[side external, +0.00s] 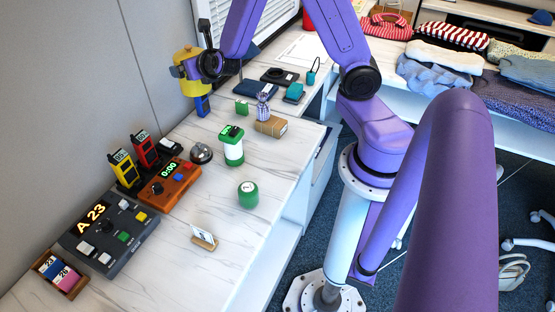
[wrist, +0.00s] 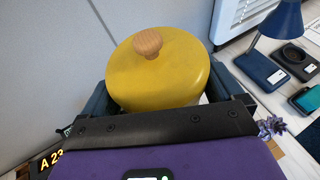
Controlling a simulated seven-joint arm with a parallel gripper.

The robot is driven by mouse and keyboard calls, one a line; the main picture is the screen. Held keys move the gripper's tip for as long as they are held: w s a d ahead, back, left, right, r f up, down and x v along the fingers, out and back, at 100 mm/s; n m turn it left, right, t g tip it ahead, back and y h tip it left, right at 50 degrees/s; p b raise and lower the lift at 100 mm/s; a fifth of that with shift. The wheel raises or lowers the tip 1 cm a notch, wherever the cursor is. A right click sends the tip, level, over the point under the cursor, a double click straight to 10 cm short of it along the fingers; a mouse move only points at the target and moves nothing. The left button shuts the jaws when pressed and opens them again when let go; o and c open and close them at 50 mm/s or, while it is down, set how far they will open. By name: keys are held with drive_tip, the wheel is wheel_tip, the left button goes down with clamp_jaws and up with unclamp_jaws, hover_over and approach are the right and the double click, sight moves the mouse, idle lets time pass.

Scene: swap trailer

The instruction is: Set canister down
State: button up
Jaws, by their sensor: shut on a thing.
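The yellow canister (side external: 193,86) with a round wooden knob on its lid is at the far end of the counter, by the wall. My gripper (side external: 186,70) is shut around its sides. In the wrist view the canister's yellow lid (wrist: 160,72) faces the camera, with a dark blue finger on each side. The canister looks upright. Its underside is hidden, and I cannot tell whether it touches the counter. A blue piece (side external: 202,106) shows just below it in the side view; I cannot tell what it belongs to.
The marble-patterned counter (side external: 165,250) has a green-lidded jar (side external: 233,150), a green tub (side external: 247,194), a bell (side external: 201,153) and an orange timer (side external: 170,184) in front of the canister. A cardboard box (side external: 271,126) and a purple plant (side external: 262,105) stand to its right. The grey wall is close behind.

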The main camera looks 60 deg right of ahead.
drive_tip(key=s+f+m+g+h, duration=0.25)
drive_tip(key=s+m+g, duration=0.25)
drive_tip(key=s, duration=0.7)
drive_tip(key=s+f+m+g+h, duration=0.2)
drive_tip(key=s+f+m+g, duration=0.3)
drive_tip(key=s, duration=0.6)
drive_tip(key=s+f+m+g+h, duration=0.25)
drive_tip(key=s+m+g, duration=0.35)
drive_tip(key=s, duration=0.6)
drive_tip(key=shift+w+d+f, duration=0.7)
drive_tip(key=shift+w+f, duration=1.3)
drive_tip(key=shift+w, duration=0.1)
drive_tip(key=shift+w+d+f, duration=0.7)
drive_tip(key=shift+w+f, duration=1.35)
drive_tip(key=shift+w, duration=0.1)
drive_tip(key=shift+w+d+f, duration=0.7)
drive_tip(key=shift+w+f, duration=1.3)
drive_tip(key=shift+w, duration=0.1)
drive_tip(key=shift+f, duration=0.1)
drive_tip(key=o, duration=0.8)
